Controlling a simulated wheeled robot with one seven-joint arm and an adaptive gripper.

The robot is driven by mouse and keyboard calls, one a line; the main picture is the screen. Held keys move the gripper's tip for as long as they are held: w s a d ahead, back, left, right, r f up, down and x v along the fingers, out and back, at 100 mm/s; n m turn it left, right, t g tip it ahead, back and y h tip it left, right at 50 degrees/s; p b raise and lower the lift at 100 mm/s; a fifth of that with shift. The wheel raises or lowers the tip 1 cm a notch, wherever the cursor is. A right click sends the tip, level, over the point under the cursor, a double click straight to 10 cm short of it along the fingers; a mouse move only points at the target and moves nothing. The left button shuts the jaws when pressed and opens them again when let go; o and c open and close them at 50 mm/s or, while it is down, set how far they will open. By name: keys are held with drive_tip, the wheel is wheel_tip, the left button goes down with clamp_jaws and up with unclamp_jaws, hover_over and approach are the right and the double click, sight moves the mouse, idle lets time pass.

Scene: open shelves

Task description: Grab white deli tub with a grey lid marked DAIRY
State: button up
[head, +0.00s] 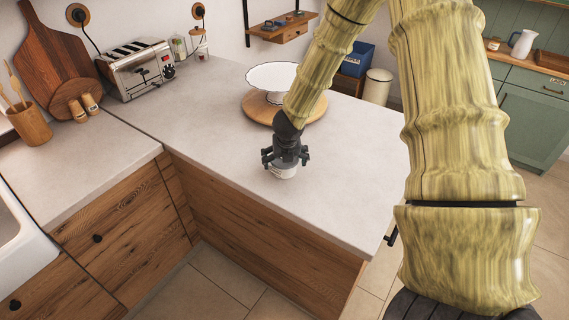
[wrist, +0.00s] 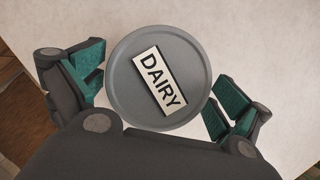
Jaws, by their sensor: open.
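The white deli tub (head: 283,173) stands upright on the pale countertop, below my gripper in the head view; most of it is hidden by the gripper. In the wrist view its round grey lid (wrist: 130,95) fills the middle, with a white label (wrist: 160,81) reading DAIRY. My gripper (head: 285,160) is open, pointing down over the tub. In the wrist view, my gripper's green-padded fingers (wrist: 158,95) lie on either side of the lid, with a gap visible on the right and the left finger close to the rim. I cannot tell whether the left finger touches.
Behind the gripper, a white cake stand (head: 272,76) sits on a round wooden board (head: 254,108). A toaster (head: 137,70), cutting boards (head: 56,50) and a utensil holder (head: 30,123) stand far left. The counter (head: 215,120) around the tub is clear; its front edge is near.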

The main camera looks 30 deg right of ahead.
drive_tip(key=c, duration=1)
drive_tip(key=shift+r, duration=0.1)
drive_tip(key=shift+r, duration=0.8)
drive_tip(key=shift+b+v, duration=0.55)
drive_tip(key=shift+v, duration=0.35)
drive_tip(key=s+a+r+b, duration=0.1)
drive_tip(key=s+a+b, duration=0.2)
drive_tip(key=s, duration=1.2)
drive_tip(key=b, duration=0.3)
drive_tip(key=shift+a+r, duration=0.2)
drive_tip(key=shift+r, duration=0.05)
